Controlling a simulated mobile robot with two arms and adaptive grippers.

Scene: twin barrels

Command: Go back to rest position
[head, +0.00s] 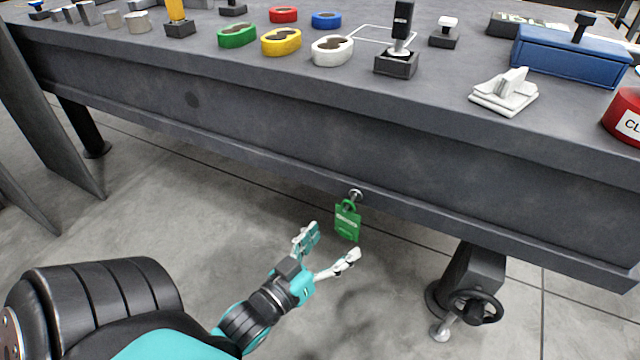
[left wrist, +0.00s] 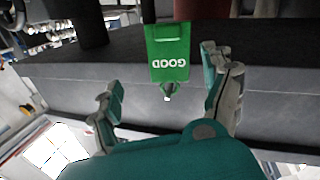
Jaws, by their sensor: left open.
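My left gripper (head: 328,248) is open and empty in front of the table's lower front edge. A green tag (head: 347,222) hangs from a small metal hook (head: 355,194) on the table's front face, just beyond the left gripper's fingertips. In the left wrist view the green tag (left wrist: 168,52), marked "GOOD" upside down, shows between and beyond the two spread fingers of the left gripper (left wrist: 162,95). The tag looks apart from the fingers. My right gripper is not in view.
The grey table (head: 250,105) spans the view. A table foot with a handwheel (head: 474,307) stands right.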

